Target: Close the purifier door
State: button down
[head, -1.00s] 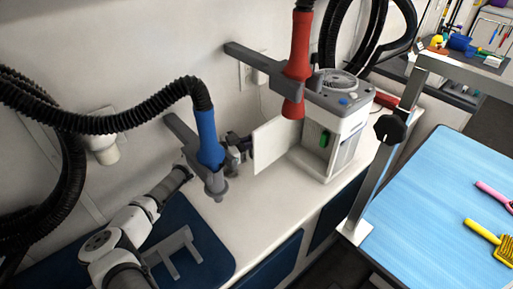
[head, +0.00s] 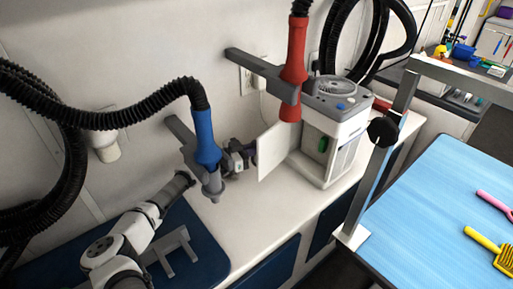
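The purifier (head: 334,128) is a white and grey box with a round vent on top. It stands on the white counter by the wall. Its door (head: 274,150) is a flat white panel, swung open to the left. A green part (head: 323,145) shows inside the open front. My gripper (head: 248,153) is at the left side of the door, close to its outer edge. The blue hose nozzle hides part of my wrist. The fingers are small and dark here, so I cannot tell whether they are open or touch the door.
A blue nozzle (head: 207,140) and a red nozzle (head: 293,75) hang from wall brackets near my arm and the purifier. A grooming table (head: 430,215) with a metal post (head: 375,180) stands at the right. The counter (head: 245,215) in front is clear.

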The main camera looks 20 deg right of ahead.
jog(key=shift+s+d+f, duration=0.2)
jog(key=shift+s+d, duration=0.2)
jog(key=shift+s, duration=0.15)
jog(key=c, duration=1.8)
grip_release()
jog(key=shift+w+a, duration=0.2)
jog(key=shift+s+a+f+p, duration=0.15)
jog(key=shift+a+f+p, duration=0.1)
jog(key=shift+a+p, duration=0.5)
jog(key=shift+s+a+r+p, duration=0.15)
jog(key=shift+s+a+p, duration=0.15)
jog(key=shift+a, duration=0.9)
jog(key=shift+s+a+r+p, duration=0.2)
jog(key=shift+s+a, duration=0.1)
jog(key=shift+a, duration=0.85)
jog(key=shift+s+a+r+p, duration=0.1)
jog(key=shift+s+a+p, duration=0.2)
jog(key=shift+a, duration=0.9)
